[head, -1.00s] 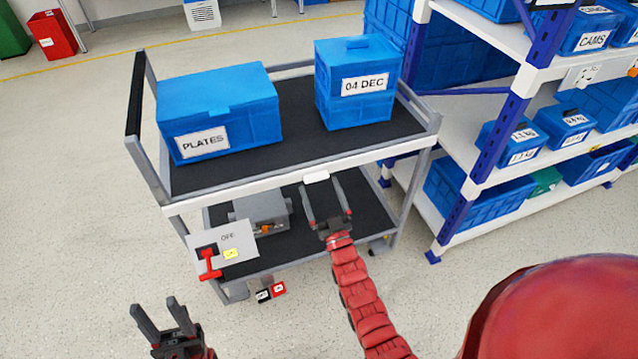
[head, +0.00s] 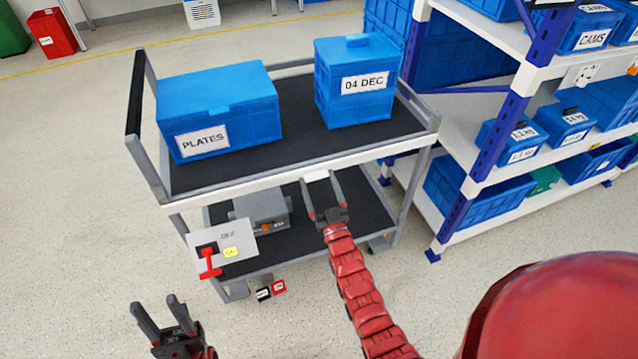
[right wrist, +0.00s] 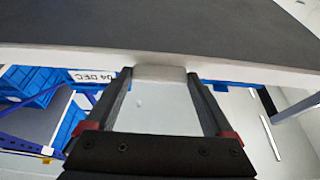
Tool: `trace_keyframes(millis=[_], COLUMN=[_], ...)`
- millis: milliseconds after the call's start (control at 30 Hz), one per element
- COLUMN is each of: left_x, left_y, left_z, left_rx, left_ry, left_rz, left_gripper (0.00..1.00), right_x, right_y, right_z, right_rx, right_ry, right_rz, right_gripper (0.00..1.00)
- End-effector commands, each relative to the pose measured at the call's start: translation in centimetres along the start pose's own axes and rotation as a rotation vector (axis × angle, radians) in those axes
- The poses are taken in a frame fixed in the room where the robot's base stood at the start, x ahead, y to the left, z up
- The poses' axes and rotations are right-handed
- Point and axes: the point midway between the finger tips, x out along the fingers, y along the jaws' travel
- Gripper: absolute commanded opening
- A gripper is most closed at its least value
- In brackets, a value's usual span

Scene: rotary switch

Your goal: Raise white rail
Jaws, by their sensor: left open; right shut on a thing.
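The white rail (head: 250,184) runs along the front edge of the cart's top shelf. It sits level with the shelf edge and also shows in the right wrist view (right wrist: 240,70). A small white tab (head: 316,174) projects from the rail's front, right of its middle. My right gripper (head: 319,176) is shut on this tab, one finger on each side. The tab (right wrist: 160,73) shows between the fingertips in the right wrist view. My left gripper (head: 156,302) is open and empty, low at the left in front of the cart.
The cart's top shelf (head: 295,115) carries a blue PLATES box (head: 220,110) and a blue 04 DEC box (head: 356,80). A panel marked OFF with a red lever (head: 208,262) is at the cart's lower left. Blue-posted shelving (head: 490,150) stands right.

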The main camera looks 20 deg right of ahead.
Motion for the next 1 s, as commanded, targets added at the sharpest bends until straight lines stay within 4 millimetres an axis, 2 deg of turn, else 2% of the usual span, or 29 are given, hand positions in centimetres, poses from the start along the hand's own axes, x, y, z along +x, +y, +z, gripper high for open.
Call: trace_keyframes(millis=[267,367,633,967,1000], left_x=[0.1,0.4,1.2,1.2,1.2], left_y=[0.0,0.0,-0.1,-0.1,-0.1], left_z=[0.0,-0.1,-0.2,-0.2,-0.2], left_rx=[0.000,0.000,0.000,0.000,0.000], left_ry=[0.000,0.000,0.000,0.000,0.000], left_rz=[0.000,0.000,0.000,0.000,0.000], left_gripper=[0.50,0.50,0.50,0.50,0.50], right_x=[0.1,0.6,2.5,2.8,2.8], right_y=[-0.1,0.0,0.0,0.0,0.0], right_z=[-0.4,-1.4,-6.1,-6.7,-6.7], right_rx=[0.000,0.000,-0.001,-0.001,-0.001], right_ry=[0.001,0.004,0.010,0.006,0.007], right_rz=[-0.001,-0.001,0.000,0.000,0.000], right_gripper=[0.00,0.00,0.00,0.00,0.89])
